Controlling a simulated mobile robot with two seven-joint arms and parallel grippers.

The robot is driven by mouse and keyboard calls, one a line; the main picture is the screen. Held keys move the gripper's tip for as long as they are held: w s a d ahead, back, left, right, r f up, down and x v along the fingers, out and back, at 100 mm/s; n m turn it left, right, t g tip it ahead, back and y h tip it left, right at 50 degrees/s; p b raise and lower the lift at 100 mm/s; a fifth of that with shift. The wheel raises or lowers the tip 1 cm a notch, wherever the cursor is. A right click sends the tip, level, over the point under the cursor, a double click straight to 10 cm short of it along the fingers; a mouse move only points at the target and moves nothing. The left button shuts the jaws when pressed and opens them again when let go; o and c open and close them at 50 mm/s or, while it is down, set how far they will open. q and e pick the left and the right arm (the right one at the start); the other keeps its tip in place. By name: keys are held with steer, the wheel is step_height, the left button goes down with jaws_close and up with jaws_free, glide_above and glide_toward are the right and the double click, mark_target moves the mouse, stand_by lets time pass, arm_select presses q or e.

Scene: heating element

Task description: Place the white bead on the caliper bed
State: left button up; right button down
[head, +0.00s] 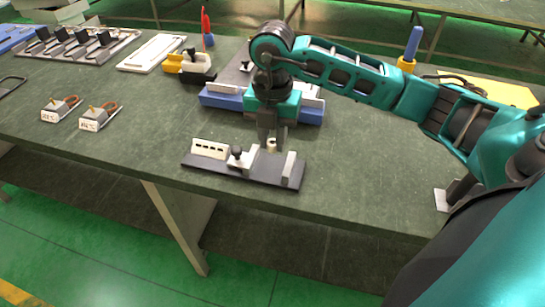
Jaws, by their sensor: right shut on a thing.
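The caliper bed (222,171) is a dark flat plate near the front edge of the table. It carries a white slotted block, a small light piece with a black knob, and an upright grey block at its right end. My right gripper (271,143) reaches down from above, over the rear right part of the bed. It is shut on the small, pale white bead (271,147), which shows between the fingertips. I cannot tell whether the bead touches the bed. My left gripper is not in view.
Behind my right gripper is a blue and grey fixture (222,97). Two small white parts with coppery loops (95,122) lie to the left. A yellow and black holder (190,67) and a white tray (151,53) stand further back. The table right of the bed is clear.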

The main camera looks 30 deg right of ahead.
mark_target(273, 168)
steer(key=shift+f, duration=2.9)
steer(key=shift+f, duration=0.1)
steer(key=c, duration=1.2)
jaws_free()
step_height(273, 168, up, 12)
steer(key=shift+r, duration=0.15)
